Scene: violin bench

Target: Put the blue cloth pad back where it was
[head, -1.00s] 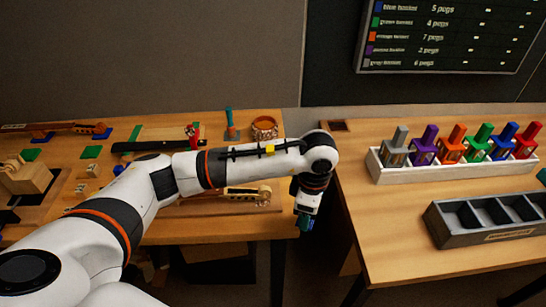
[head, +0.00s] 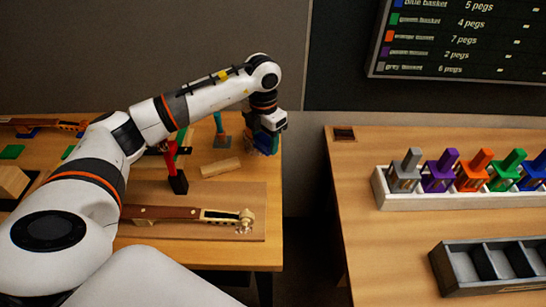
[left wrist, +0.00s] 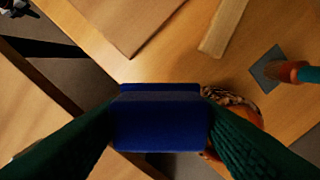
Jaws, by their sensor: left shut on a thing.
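The blue cloth pad (left wrist: 158,122) sits between the green fingers of my left gripper in the left wrist view. My left gripper (head: 264,147) is shut on it. In the head view the gripper points down at the back right corner of the left bench (head: 225,262), and a little blue shows at its tip. Below the pad, in the left wrist view, a round brownish container (left wrist: 245,112) is partly hidden by the pad and a finger. I cannot tell if the pad touches anything below. My right gripper is not in view.
A violin neck (head: 165,214) lies on a board on the left bench. The right bench holds coloured baskets (head: 438,172) and a grey tray (head: 490,270).

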